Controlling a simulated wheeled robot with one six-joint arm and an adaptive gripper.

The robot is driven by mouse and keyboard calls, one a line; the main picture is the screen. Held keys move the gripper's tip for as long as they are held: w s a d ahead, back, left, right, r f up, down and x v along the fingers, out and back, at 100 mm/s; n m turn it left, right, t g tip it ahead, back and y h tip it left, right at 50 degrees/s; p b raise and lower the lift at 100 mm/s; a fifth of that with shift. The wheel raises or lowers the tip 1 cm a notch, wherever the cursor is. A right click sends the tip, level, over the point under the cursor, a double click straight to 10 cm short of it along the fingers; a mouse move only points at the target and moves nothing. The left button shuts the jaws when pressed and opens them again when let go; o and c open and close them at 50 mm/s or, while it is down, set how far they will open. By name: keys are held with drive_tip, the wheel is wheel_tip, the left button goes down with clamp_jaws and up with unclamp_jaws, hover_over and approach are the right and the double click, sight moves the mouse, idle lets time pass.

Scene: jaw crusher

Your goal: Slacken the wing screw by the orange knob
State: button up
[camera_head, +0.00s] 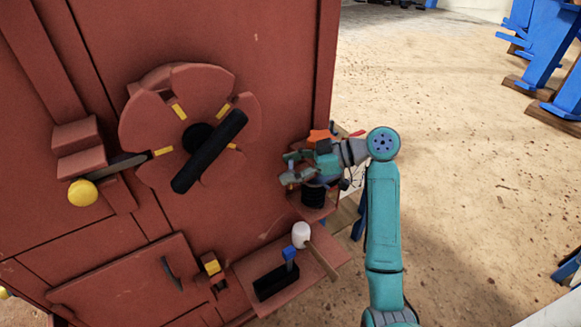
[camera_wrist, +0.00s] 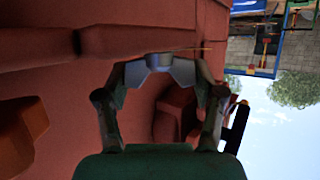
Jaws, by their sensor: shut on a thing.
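The orange knob (camera_head: 320,135), star-shaped, sits at the right edge of the red machine in the head view, just behind and above my gripper (camera_head: 286,168). In the wrist view my gripper (camera_wrist: 159,78) has its two fingers bent inward on a grey winged piece (camera_wrist: 160,60), which looks like the wing screw, against the red machine face. The fingers are shut on it from both sides. In the head view the gripper hides the screw. A dark orange-brown shape (camera_wrist: 20,125) at the left of the wrist view may be the knob; I cannot tell.
A red wheel with a black bar (camera_head: 210,150) and a lever with a yellow ball (camera_head: 83,192) are left of my gripper. Below it are a black ribbed cylinder (camera_head: 314,193) and a shelf (camera_head: 322,258) with a white-headed mallet (camera_head: 301,235). Open sandy floor lies right.

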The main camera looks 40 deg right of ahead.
drive_tip(key=o, duration=1.2)
drive_tip(key=shift+f, duration=0.1)
drive_tip(key=shift+c, duration=0.2)
drive_tip(key=v, duration=1.2)
